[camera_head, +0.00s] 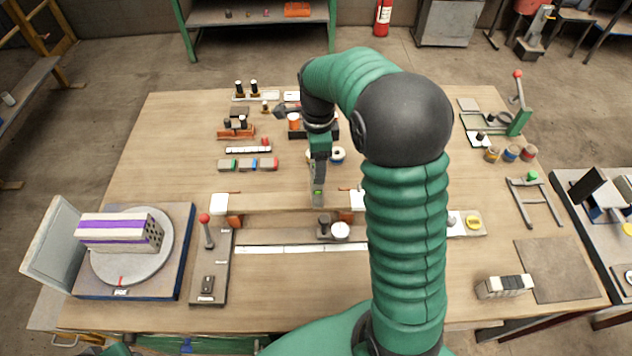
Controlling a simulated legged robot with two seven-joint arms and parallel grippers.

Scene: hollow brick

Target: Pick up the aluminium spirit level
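The aluminium spirit level (318,188) appears as a short grey bar with a bright green vial near its front end. It points towards me, near the middle of the table, and its front end overlaps the wooden beam in the picture. I cannot tell whether it rests on something or is held up. My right gripper (319,160) comes down from above at the level's back end. Its fingers are small and partly hidden, so whether they are closed on the level is unclear. My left gripper is not in view.
A wooden beam (270,202) with white end blocks crosses in front, with a long pale strip (285,249) nearer me. A turntable (103,257) carrying a purple-banded brick (108,233) stands left. A grey mat (556,268) lies right. Bare table (165,135) shows back left.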

